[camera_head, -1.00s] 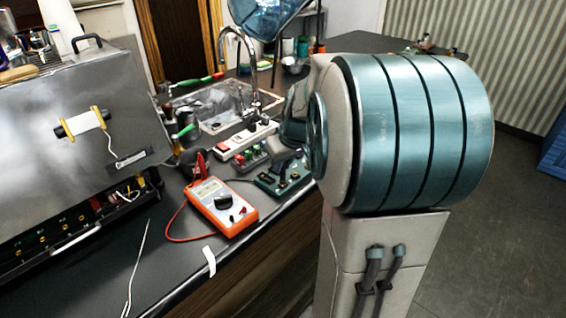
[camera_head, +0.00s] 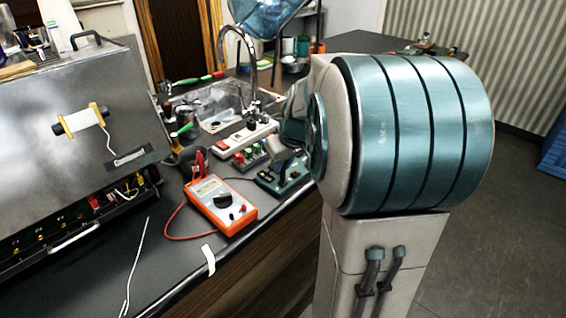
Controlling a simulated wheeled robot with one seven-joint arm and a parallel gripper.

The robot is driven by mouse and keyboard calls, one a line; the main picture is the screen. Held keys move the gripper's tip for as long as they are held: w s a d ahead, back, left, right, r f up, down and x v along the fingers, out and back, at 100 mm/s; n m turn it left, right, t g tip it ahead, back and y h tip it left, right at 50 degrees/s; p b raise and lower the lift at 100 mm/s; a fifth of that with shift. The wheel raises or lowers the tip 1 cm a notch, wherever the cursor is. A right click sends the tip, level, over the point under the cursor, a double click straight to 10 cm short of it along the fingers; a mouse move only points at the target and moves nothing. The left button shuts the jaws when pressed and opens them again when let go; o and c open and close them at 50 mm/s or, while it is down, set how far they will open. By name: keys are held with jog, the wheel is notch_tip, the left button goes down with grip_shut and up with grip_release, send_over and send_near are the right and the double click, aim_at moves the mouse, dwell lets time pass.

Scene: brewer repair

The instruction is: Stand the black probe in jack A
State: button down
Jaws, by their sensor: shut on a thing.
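The green jack board (camera_head: 283,180) lies on the dark counter beside my shoulder. My grey gripper (camera_head: 280,152) hangs just above its far edge, partly hidden by my arm. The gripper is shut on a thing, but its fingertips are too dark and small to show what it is. I cannot make out the black probe or the letters of the jacks. The orange multimeter (camera_head: 221,207) lies left of the board, with a red lead curving from it and a red clip (camera_head: 198,163) at its far end.
A white power strip (camera_head: 245,137) and a box with coloured buttons (camera_head: 250,157) lie behind the board. A sink with a tap (camera_head: 252,75) is further back. The steel brewer (camera_head: 75,130), with an open lower bay, stands left. A white strip (camera_head: 208,259) lies at the front edge.

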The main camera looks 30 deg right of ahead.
dwell(0.8)
jog(key=c, duration=1.3)
grip_release()
jog(key=shift+c, duration=0.2)
jog(key=v, duration=1.3)
jog(key=shift+r, duration=0.35)
jog(key=shift+s, duration=0.1)
jog(key=s+a+f+m+g+p, duration=0.1)
jog(key=s+a+f+p, duration=0.1)
jog(key=s+a+f, duration=1)
jog(key=shift+s+a+g, duration=0.4)
jog(key=shift+s+a, duration=0.2)
jog(key=shift+a, duration=0.6)
